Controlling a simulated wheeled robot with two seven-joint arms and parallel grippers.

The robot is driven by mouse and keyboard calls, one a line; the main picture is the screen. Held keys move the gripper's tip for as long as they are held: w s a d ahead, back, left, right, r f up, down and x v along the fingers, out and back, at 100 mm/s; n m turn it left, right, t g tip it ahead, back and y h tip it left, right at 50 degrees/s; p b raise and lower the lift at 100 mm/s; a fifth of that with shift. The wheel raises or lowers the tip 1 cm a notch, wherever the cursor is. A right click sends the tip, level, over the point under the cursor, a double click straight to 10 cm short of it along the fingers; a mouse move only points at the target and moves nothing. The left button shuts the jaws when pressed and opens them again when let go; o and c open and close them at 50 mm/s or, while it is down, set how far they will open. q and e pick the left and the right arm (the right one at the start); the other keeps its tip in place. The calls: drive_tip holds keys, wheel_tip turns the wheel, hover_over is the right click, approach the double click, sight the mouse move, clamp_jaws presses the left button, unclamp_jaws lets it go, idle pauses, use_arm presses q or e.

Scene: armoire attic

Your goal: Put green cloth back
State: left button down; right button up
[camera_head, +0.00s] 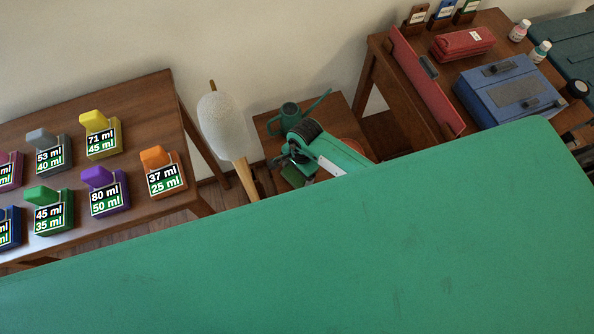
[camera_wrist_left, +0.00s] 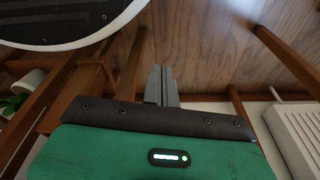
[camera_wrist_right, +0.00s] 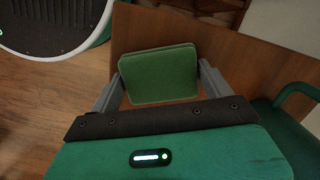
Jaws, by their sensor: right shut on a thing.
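The green cloth is a folded square pad (camera_wrist_right: 158,74) in the right wrist view, between the two fingers of my right gripper (camera_wrist_right: 160,82). It also shows partly as a dark green patch in the head view (camera_head: 297,180). My right gripper (camera_head: 290,160) is shut on the cloth over a small wooden table (camera_head: 268,124); whether the cloth touches the tabletop is hard to tell. My left gripper (camera_wrist_left: 161,84) is shut and empty in the left wrist view, over wooden floor. It is not visible in the head view.
A green watering can (camera_head: 289,114) stands on the small table close behind my right gripper. A white duster (camera_head: 222,125) stands to the left. A left table (camera_head: 150,100) holds several labelled coloured blocks; a right table (camera_head: 376,42) holds a blue box (camera_head: 512,92) and red case (camera_head: 463,43).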

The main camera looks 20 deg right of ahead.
drive_tip(key=o, duration=0.8)
drive_tip(key=shift+c, duration=0.2)
use_arm(q)
drive_tip(key=shift+s+f, duration=0.15)
drive_tip(key=shift+s, duration=0.05)
use_arm(e)
drive_tip(key=shift+o, duration=0.3)
use_arm(q)
drive_tip(key=shift+s, duration=0.1)
drive_tip(key=shift+s+a+f, duration=0.2)
drive_tip(key=shift+s+f, duration=0.1)
drive_tip(key=shift+f, duration=0.35)
use_arm(e)
wheel_tip(320, 180, up, 12)
drive_tip(key=d, duration=0.1)
drive_tip(key=shift+w+d, duration=0.35)
drive_tip(key=shift+w, duration=0.05)
use_arm(q)
drive_tip(key=shift+w+r, duration=0.1)
